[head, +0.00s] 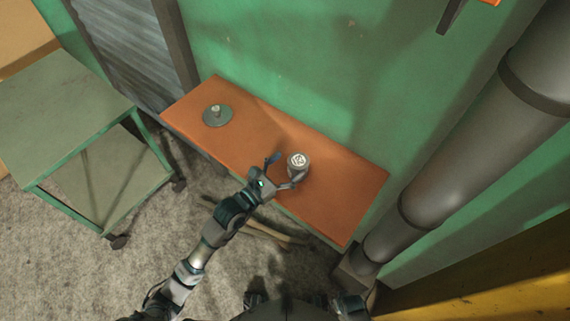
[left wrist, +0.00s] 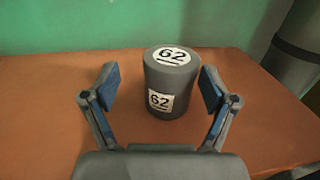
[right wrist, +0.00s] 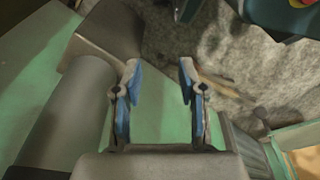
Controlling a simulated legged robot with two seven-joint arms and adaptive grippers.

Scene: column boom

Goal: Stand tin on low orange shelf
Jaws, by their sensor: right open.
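The tin (head: 297,164) is a grey cylinder with a white label marked 62 on its top and side. It stands upright on the low orange shelf (head: 345,190), right of the shelf's middle. In the left wrist view the tin (left wrist: 172,82) is between and just beyond the fingers of my left gripper (left wrist: 160,88), with gaps on both sides. In the head view my left gripper (head: 283,170) reaches in from the front left, open. My right gripper (right wrist: 157,85) is open and empty in the right wrist view, away from the shelf.
A grey round disc with a knob (head: 217,115) sits on the shelf's left part. A green two-tier cart (head: 70,110) stands at left. A thick grey pipe (head: 450,150) runs past the shelf's right end. A green wall (head: 300,50) is behind.

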